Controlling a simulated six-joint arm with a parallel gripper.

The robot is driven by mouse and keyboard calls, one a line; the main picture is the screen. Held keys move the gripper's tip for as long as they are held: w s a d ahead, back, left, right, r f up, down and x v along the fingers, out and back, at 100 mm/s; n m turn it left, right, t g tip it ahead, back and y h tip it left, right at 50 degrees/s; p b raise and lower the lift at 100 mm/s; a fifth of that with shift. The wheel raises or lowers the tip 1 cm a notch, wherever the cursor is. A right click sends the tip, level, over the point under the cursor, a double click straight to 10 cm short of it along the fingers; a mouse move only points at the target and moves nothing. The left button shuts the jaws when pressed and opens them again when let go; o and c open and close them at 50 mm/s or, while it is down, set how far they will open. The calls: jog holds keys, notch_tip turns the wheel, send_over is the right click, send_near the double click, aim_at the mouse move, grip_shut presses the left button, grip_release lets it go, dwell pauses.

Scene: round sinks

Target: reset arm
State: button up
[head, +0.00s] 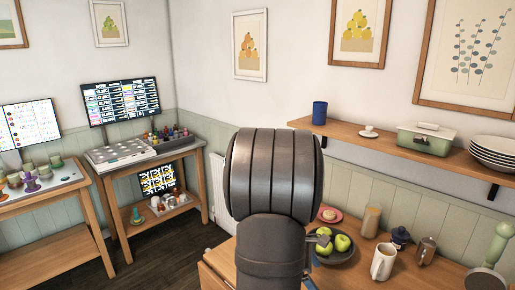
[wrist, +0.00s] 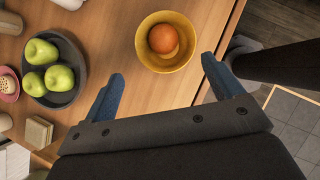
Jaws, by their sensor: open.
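My gripper (wrist: 162,90) shows in the wrist view with its two blue fingers wide apart and nothing between them. It is above the wooden table (wrist: 118,22), near the table's edge. A yellow bowl (wrist: 190,57) with an orange (wrist: 162,39) in it lies just beyond the fingertips.
A dark bowl of green apples (wrist: 62,98) stands left of the gripper, beside a small beige block (wrist: 39,131). In the head view a white mug (head: 382,262), a metal pot (head: 426,251) and a jar (head: 371,221) stand on the table. A wall shelf (head: 385,144) runs above.

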jog(key=x, duration=1.3)
jog(key=shift+d+f, duration=0.1)
jog(key=shift+f, duration=0.2)
jog(key=shift+d+r, duration=0.2)
jog(key=shift+d, duration=0.05)
notch_tip(320, 180, up, 6)
jog(key=shift+f, duration=0.15)
jog(key=s+d+r, duration=0.3)
jog(key=s+d, duration=0.2)
jog(key=s, duration=0.2)
jog(key=s+d+r, duration=0.4)
jog(key=s+d, duration=0.1)
jog(key=s, duration=0.2)
jog(key=s+d+r, duration=0.3)
jog(key=s+d, duration=0.2)
jog(key=s, duration=0.3)
jog(key=shift+d+r, duration=0.15)
jog(key=shift+d, duration=0.15)
jog(key=s+d+r, duration=0.1)
jog(key=s+r, duration=0.3)
jog(key=s, duration=0.7)
jog(key=shift+d+r, duration=0.15)
jog(key=shift+d, duration=0.05)
jog(key=shift+s, duration=0.15)
